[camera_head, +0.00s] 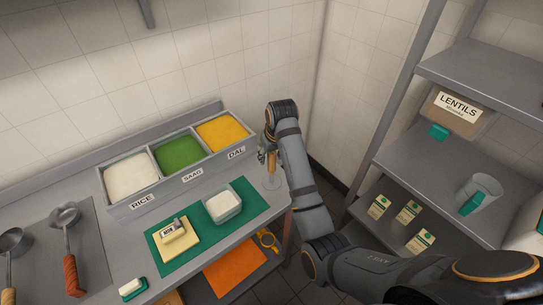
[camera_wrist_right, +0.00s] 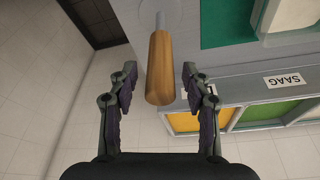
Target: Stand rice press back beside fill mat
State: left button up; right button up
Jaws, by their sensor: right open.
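The rice press stands upright on the counter, its wooden handle (camera_head: 271,161) up and its pale round disc (camera_head: 271,181) down, just right of the green fill mat (camera_head: 252,206). In the right wrist view, the handle (camera_wrist_right: 159,65) points toward the camera, and part of the mat (camera_wrist_right: 224,22) shows at upper right. My right gripper (camera_head: 268,150) is over the press from above. Its fingers (camera_wrist_right: 158,72) are open, one on each side of the handle, with visible gaps. My left gripper is out of view.
Bins of rice (camera_head: 130,174), saag (camera_head: 178,153) and dal (camera_head: 222,133) stand behind the mat. A white tub (camera_head: 223,206) and a scale (camera_head: 174,231) sit on the mat. Ladles (camera_head: 66,217) lie at left. The counter's right edge is close to the press; a shelf rack (camera_head: 440,150) stands right.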

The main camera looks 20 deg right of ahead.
jog(key=v, duration=0.5)
jog(key=shift+w+r, duration=0.15)
jog(key=shift+r, duration=0.05)
jog(key=p+v, duration=0.6)
jog(key=v, duration=0.1)
jog(key=shift+p, duration=0.3)
jog(key=shift+f, duration=0.15)
jog(key=shift+d, duration=0.1)
